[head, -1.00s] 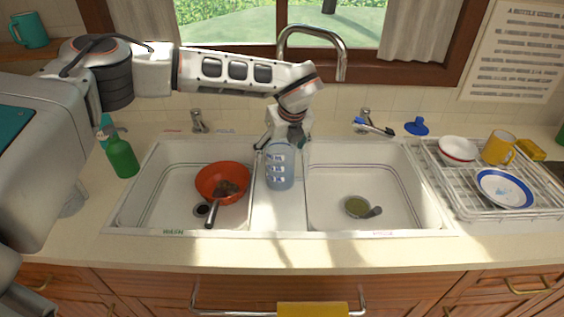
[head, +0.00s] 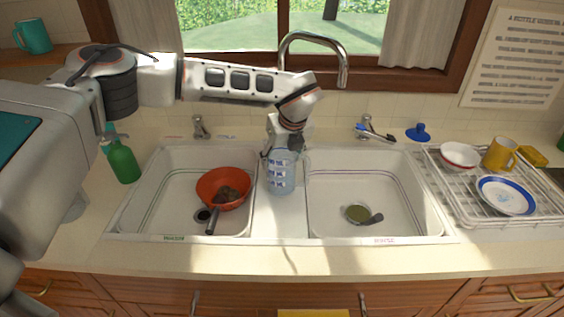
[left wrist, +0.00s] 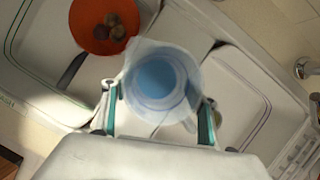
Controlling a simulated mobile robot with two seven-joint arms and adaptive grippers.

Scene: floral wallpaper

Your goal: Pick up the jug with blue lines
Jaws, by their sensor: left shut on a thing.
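The jug (head: 281,174) is clear and bluish with blue markings on its side. It is upright over the divider between the two sinks, and I cannot tell whether it touches the divider. My left gripper (head: 282,151) is shut on the jug from behind its upper part. In the left wrist view the jug (left wrist: 160,82) is seen from above, between the two fingers (left wrist: 158,112). My right gripper is not in view.
An orange bowl (head: 222,184) with brown lumps sits in the left sink beside a dark handle. A dark ladle (head: 359,214) lies in the right sink. The faucet (head: 313,42) arches behind. A green bottle (head: 123,163) stands left, a dish rack (head: 456,202) right.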

